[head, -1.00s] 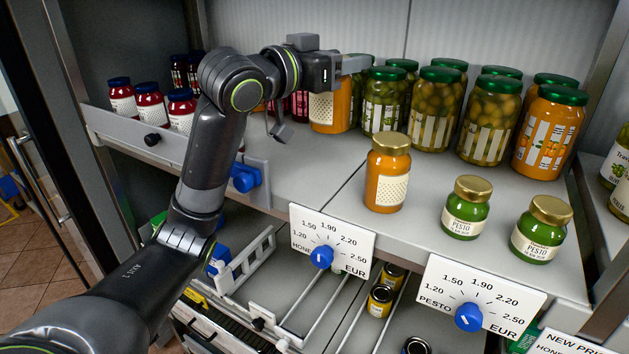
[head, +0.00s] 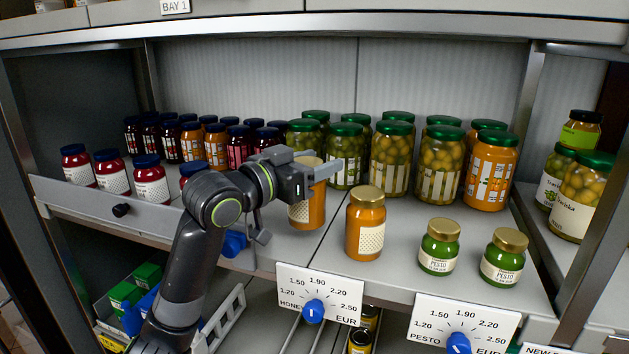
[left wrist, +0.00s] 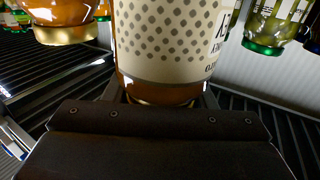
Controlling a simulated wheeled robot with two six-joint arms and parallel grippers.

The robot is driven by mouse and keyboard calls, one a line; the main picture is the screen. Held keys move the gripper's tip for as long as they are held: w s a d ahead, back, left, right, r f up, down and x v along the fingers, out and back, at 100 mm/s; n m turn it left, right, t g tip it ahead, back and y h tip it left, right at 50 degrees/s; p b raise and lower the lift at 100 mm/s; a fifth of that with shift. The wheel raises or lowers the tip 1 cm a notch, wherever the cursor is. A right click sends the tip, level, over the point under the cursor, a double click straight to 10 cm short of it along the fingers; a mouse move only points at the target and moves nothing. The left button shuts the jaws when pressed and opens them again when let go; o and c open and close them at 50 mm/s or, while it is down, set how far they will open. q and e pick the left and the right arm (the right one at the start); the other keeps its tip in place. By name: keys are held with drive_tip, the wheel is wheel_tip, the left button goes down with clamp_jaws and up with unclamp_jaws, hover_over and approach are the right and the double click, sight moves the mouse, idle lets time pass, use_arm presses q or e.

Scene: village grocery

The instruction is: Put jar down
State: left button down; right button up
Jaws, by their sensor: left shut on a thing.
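My left gripper (head: 318,169) is shut on an amber honey jar (head: 304,212) with a dotted cream label, gripping it near its lid. The held jar is upright over the front of the shelf, left of a matching honey jar (head: 366,228) with a gold lid. I cannot tell whether its base touches the shelf. In the left wrist view the held jar (left wrist: 172,45) fills the middle, between the fingers, and the other honey jar (left wrist: 60,14) shows at upper left. My right gripper is not in view.
Two pesto jars (head: 439,248) stand right of the honey. Large green-lidded jars (head: 394,160) stand behind. Red jars (head: 111,174) stand at left behind a grey front rail (head: 90,208). Price dials, including the honey dial (head: 320,294), hang at the shelf's front edge.

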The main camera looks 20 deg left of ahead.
use_arm(q)
wheel_tip(320, 180, down, 3)
drive_tip(key=shift+d+p, duration=0.1)
drive_tip(key=shift+p, duration=0.3)
drive_tip(key=shift+f, duration=0.25)
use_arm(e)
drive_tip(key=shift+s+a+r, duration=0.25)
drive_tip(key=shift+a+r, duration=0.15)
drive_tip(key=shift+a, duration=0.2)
use_arm(q)
drive_tip(key=shift+f, duration=0.1)
drive_tip(key=c, duration=1)
unclamp_jaws()
drive_tip(key=shift+f, duration=0.15)
drive_tip(key=o, duration=0.4)
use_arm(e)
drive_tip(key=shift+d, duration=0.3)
